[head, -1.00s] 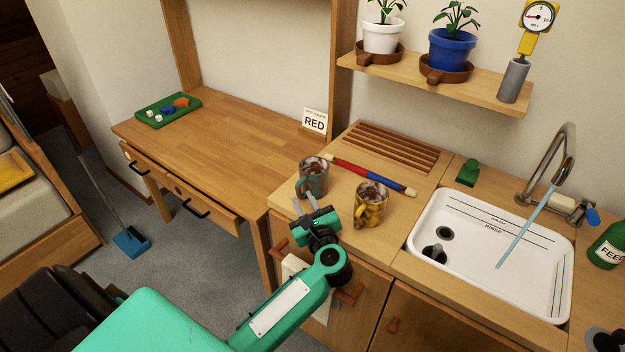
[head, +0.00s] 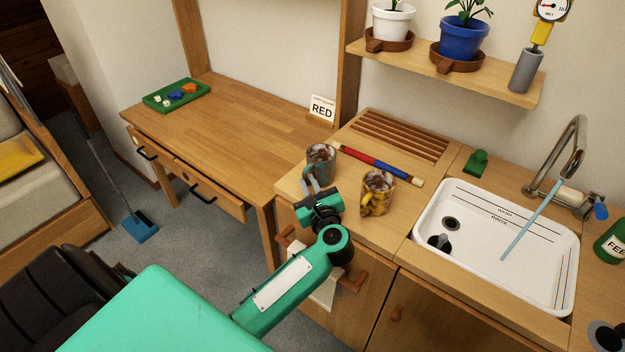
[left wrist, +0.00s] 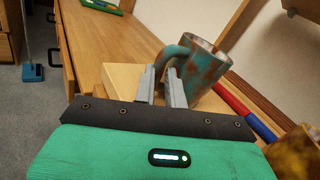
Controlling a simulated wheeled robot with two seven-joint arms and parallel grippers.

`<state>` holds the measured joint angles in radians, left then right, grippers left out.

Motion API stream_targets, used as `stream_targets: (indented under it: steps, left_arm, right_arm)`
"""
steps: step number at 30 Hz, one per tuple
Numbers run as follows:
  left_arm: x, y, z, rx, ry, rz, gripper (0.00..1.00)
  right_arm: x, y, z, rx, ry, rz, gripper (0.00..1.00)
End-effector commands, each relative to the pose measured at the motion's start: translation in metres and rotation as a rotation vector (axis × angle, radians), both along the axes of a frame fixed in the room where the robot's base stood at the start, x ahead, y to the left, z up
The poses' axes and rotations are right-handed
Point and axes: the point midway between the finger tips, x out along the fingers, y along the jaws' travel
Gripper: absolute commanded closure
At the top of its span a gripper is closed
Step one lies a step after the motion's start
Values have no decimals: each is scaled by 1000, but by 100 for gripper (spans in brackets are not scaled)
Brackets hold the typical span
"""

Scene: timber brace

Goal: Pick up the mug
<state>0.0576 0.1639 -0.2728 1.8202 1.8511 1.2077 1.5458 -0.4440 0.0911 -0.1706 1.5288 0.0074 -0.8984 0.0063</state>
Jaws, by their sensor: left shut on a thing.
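A teal mug with brown patches (head: 321,160) is at the counter's left edge, close to the desk. It also shows in the left wrist view (left wrist: 205,68), its handle toward me. My left gripper (head: 313,184) is shut on this mug's handle; in the left wrist view its two fingers (left wrist: 162,78) stand either side of the handle. I cannot tell whether the mug's base touches the counter. A second mug, yellow and brown (head: 377,194), stands to its right. My right gripper is not in view.
A red and blue rod (head: 368,164) lies behind the mugs, in front of a slatted rack (head: 402,136). A white sink (head: 480,263) with a tap is at the right. The wooden desk (head: 230,122) at the left is mostly clear.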

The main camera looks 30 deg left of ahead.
Motion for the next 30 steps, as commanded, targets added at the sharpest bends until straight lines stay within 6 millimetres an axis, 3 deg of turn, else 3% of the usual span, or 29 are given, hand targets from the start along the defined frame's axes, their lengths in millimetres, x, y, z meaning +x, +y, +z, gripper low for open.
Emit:
stream_targets:
  steps: [8, 21, 30]
  left_arm:
    - [1, -1, 37, -4, -10, 0, 100]
    - [0, 0, 157, -4, -11, 0, 100]
    - [0, 0, 195, 0, -5, 0, 100]
  right_arm:
    - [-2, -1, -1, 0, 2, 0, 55]
    - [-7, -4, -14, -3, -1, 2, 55]
    - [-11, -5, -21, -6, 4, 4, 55]
